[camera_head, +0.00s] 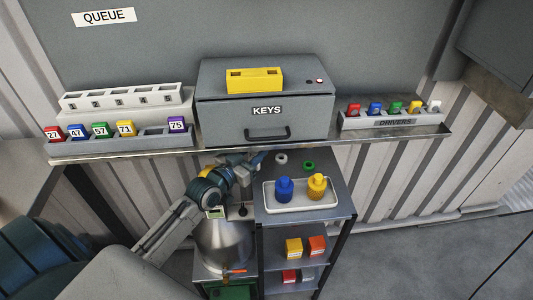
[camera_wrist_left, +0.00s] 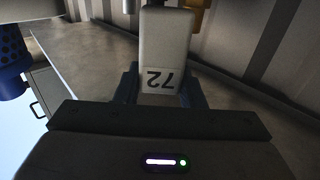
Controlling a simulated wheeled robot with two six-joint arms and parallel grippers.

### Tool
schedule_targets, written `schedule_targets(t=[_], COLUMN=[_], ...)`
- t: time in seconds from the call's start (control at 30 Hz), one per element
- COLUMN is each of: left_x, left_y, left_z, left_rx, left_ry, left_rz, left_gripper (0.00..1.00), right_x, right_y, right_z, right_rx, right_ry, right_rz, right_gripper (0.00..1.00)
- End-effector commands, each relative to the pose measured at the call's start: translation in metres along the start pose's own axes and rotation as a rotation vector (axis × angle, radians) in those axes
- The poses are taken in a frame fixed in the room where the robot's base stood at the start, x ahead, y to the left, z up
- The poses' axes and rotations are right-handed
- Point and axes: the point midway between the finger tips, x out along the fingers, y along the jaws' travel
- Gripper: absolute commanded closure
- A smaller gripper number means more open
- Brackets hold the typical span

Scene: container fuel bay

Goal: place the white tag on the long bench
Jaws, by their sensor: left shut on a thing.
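My left gripper (camera_wrist_left: 160,88) is shut on the white tag (camera_wrist_left: 166,38), which carries a label reading 72, upside down in the left wrist view. In the head view my left gripper (camera_head: 258,160) is at the front edge of the long grey ledge (camera_head: 345,136), beside the top of the small shelf cart (camera_head: 335,205); the tag in it cannot be made out there. A grey bench top (camera_head: 22,165) shows at the left edge. I cannot tell which surface is the long bench. My right gripper is not in view.
On the ledge stand a rack (camera_head: 120,140) with coloured numbered tags and an empty slot, the KEYS box (camera_head: 265,125), and the DRIVERS rack (camera_head: 392,122). A tray (camera_head: 300,205) holds blue and yellow bottles. A metal vessel (camera_head: 222,245) stands below my left arm.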

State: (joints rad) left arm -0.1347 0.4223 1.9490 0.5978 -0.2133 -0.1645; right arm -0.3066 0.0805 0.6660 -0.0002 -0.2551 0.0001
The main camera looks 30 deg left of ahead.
Motion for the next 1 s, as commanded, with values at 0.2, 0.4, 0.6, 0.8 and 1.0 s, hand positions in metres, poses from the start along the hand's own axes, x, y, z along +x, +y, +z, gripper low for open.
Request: schedule_targets(t=[0.2,0.4,0.6,0.8,1.0], left_x=[0.021,0.048,0.054,0.054,0.054], left_y=[0.0,0.0,0.0,0.0,0.0], left_z=[-0.001,-0.002,0.014,0.014,0.018], left_rx=[0.0,-0.002,0.0,0.001,0.001], left_ry=[0.001,0.003,-0.001,0.0,0.0], left_rz=[0.0,-0.001,0.001,0.001,0.0], left_gripper=[0.9,0.9,0.9,0.9,0.62], right_x=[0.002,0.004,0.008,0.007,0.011], right_y=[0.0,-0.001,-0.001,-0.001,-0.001], right_z=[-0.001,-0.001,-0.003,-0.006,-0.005], right_rx=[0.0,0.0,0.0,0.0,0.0], right_ry=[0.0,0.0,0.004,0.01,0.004], right_rz=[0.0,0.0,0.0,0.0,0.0], right_gripper=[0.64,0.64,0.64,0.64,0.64])
